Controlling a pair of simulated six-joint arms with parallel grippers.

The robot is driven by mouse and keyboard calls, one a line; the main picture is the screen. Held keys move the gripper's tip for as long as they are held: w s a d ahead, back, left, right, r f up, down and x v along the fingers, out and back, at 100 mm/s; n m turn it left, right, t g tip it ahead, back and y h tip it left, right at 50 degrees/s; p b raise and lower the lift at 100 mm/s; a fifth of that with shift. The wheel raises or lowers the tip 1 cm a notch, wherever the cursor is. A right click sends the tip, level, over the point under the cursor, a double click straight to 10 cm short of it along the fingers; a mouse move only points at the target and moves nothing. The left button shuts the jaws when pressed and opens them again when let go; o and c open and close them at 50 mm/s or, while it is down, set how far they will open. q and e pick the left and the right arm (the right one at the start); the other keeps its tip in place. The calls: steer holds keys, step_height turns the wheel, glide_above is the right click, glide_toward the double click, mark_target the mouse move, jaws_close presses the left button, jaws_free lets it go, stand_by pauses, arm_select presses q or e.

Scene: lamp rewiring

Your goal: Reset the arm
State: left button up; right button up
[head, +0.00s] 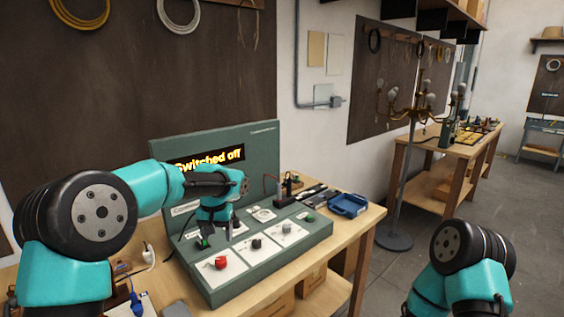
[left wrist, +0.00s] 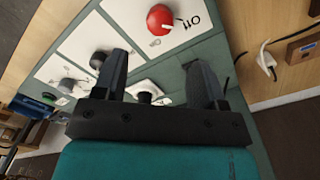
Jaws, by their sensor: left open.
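My left arm reaches in from the left in the head view. Its gripper (head: 219,236) points down over the green control panel (head: 312,240) and is open and empty. In the left wrist view the two dark fingers (left wrist: 160,72) stand apart, with a black knob on a white plate (left wrist: 147,92) showing between them. I cannot tell whether they touch anything. A red knob (head: 221,263) is on the panel's front white plate; it also shows in the left wrist view (left wrist: 160,19). The panel's upright back reads "Switched off" (head: 207,158). My right gripper is out of view.
A blue tray (head: 348,205) and small tools lie on the wooden bench (head: 375,218) right of the panel. A white plug (head: 149,255) and blue connector (head: 137,305) lie left. A brass lamp (head: 413,120) stands on the floor beyond. Space above the panel's right side is clear.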

mark_target(221, 259)
arm_select(q)
step_height(221, 259, down, 10)
steer(key=shift+r, duration=0.1)
steer(key=m, duration=0.4)
steer(key=shift+m, duration=2.6)
steer(key=shift+d, duration=0.1)
